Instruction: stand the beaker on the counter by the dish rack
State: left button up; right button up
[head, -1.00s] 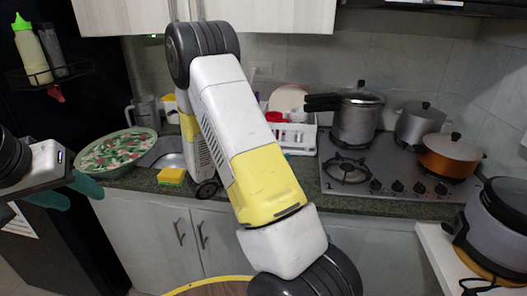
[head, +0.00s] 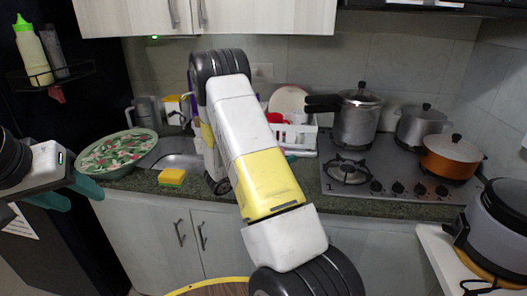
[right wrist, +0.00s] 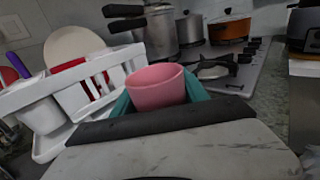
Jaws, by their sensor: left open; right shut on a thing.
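The beaker is a pink cup (right wrist: 158,88), seen in the right wrist view between the teal fingers of my right gripper (right wrist: 165,98). My right gripper is shut on it, and it looks roughly upright. In the head view my right arm hides the beaker. The white dish rack (head: 299,138) stands on the counter behind my right arm; in the right wrist view the rack (right wrist: 42,103) is just left of the beaker. I cannot tell whether the beaker touches the counter. My left gripper (head: 86,190) is open and empty at the far left, by the counter's front edge.
The stove (head: 397,183) with a pressure cooker (head: 357,118) and pots is right of the rack. A rice cooker (head: 500,215) stands at the right.

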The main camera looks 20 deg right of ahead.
jog(key=shift+f, duration=0.15)
jog(key=o, duration=1.4)
jog(key=shift+c, duration=0.2)
